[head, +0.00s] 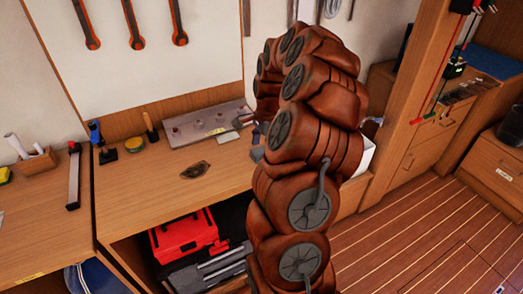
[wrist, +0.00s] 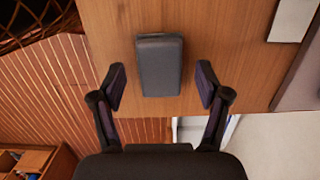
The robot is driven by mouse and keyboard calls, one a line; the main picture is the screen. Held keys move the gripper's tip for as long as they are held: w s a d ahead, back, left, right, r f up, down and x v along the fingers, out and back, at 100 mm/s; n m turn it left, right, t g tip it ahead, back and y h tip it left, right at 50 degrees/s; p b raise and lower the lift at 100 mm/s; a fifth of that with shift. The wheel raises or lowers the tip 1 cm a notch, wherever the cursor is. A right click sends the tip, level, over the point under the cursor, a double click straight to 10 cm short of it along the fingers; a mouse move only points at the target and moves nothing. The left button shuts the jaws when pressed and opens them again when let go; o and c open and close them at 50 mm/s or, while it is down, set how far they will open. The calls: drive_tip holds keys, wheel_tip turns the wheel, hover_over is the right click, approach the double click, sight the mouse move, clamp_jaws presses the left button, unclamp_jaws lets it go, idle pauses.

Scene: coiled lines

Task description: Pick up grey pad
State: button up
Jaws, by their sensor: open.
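The grey pad (wrist: 160,66) is a dark grey, rounded rectangular block lying on the wooden bench top (wrist: 215,35) in the wrist view. My gripper (wrist: 161,84) is open, with one finger on each side of the pad and a clear gap on both sides. The fingers do not touch it. In the head view my arm covers much of the bench's right end. A small grey piece beside the arm (head: 257,153) looks like the pad, but it is partly hidden.
A metal plate with holes (head: 205,125) lies at the back of the bench, and a dark flat piece (head: 196,170) lies in front of it. A red toolbox (head: 186,236) sits on the shelf below. The bench's middle is mostly clear.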

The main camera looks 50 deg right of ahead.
sight(262, 154)
drive_tip(key=shift+c, duration=0.4)
drive_tip(key=c, duration=1.1)
drive_tip(key=shift+c, duration=0.2)
drive_tip(key=shift+r+b, duration=1)
drive_tip(key=shift+r, duration=0.75)
drive_tip(key=shift+s+a, duration=0.45)
drive_tip(key=shift+s, duration=0.25)
drive_tip(key=s+a+r+b, duration=0.1)
drive_tip(key=s+a+b, duration=0.3)
drive_tip(key=s+a, duration=0.3)
drive_tip(key=s, duration=0.5)
drive_tip(key=shift+s+a+r, duration=0.15)
drive_tip(key=shift+r, duration=0.05)
